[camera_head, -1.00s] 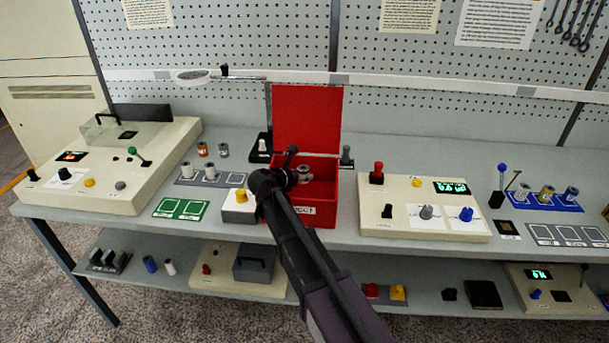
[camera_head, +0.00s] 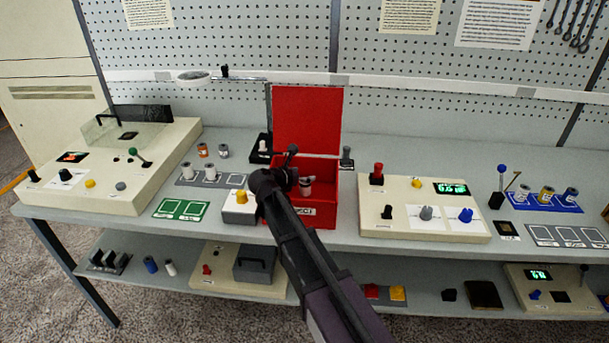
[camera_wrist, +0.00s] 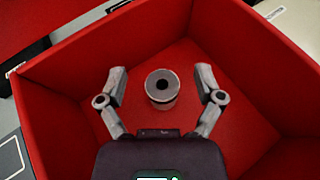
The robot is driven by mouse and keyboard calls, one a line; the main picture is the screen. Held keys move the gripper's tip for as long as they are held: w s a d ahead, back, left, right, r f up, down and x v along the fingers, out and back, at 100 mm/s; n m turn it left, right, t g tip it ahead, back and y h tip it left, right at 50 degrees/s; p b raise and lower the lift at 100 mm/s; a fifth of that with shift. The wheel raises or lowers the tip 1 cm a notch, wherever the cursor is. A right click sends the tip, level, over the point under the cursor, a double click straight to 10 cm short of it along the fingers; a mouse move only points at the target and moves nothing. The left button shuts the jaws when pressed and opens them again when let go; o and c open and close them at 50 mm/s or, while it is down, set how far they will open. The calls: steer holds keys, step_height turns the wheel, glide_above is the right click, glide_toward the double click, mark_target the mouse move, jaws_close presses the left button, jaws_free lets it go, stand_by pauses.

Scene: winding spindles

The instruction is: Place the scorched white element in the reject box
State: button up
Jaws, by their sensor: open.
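The red reject box (camera_head: 327,215) stands open on the bench, with its lid (camera_head: 307,120) raised at the back. The white element (camera_wrist: 162,88), a spool-like piece with a dark central hole, is inside the box. In the wrist view it appears upright above or on the red floor; whether it touches the floor I cannot tell. It also shows in the head view (camera_head: 305,186). My gripper (camera_wrist: 161,86) is open, its two fingers on either side of the element with gaps at both sides. No scorch mark is clear at this size.
A cream panel with a red knob (camera_head: 424,207) stands right of the box. A yellow-button box (camera_head: 240,206) stands close on the left. A grey rack (camera_head: 212,178) with white elements is further left. A blue rack (camera_head: 546,201) with several spools stands far right.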

steer(key=shift+r, duration=0.45)
steer(key=p+v, duration=0.5)
steer(key=v, duration=0.7)
steer(key=shift+f, duration=0.2)
stand_by(0.6)
